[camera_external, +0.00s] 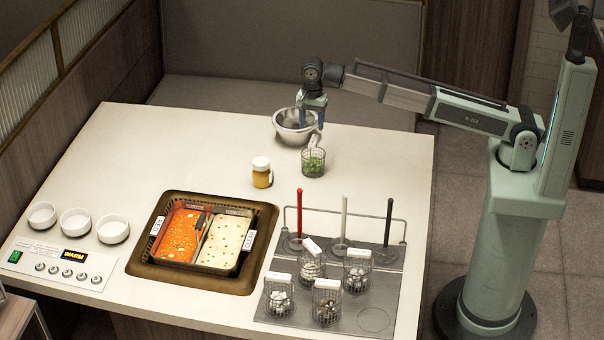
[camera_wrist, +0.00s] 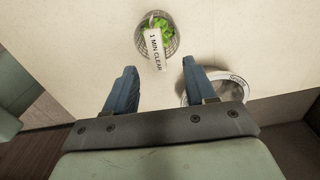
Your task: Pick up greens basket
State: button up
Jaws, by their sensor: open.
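The greens basket (camera_external: 313,163) is a small wire basket with green leaves in it, standing on the pale counter in the external view. A pale handle tag leans up from it. In the wrist view the greens basket (camera_wrist: 168,40) is at the top, ahead of the fingertips, and its white tag (camera_wrist: 155,50) reads "1 MIN CLEAR". My gripper (camera_external: 312,112) points down, above and behind the basket, near the metal bowl. In the wrist view my gripper (camera_wrist: 158,70) has its two blue fingers wide apart with nothing between them.
A metal bowl (camera_external: 284,126) stands just behind the basket. A yellow-labelled jar (camera_external: 262,175) is to its front left. A two-part sauce pan (camera_external: 240,262), several tagged wire baskets (camera_external: 328,300) and a rack with upright tools (camera_external: 344,220) are nearer. The counter's back left is clear.

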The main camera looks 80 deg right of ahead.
aim_at(313, 140)
notch_tip(313, 140, down, 4)
jog(key=shift+r, duration=0.25)
jog(key=shift+s+d+f, duration=0.1)
jog(key=shift+s+f, duration=0.1)
jog(key=shift+f, duration=0.85)
jog(key=shift+s+f, duration=0.15)
jog(key=shift+f, duration=1.45)
grip_shut()
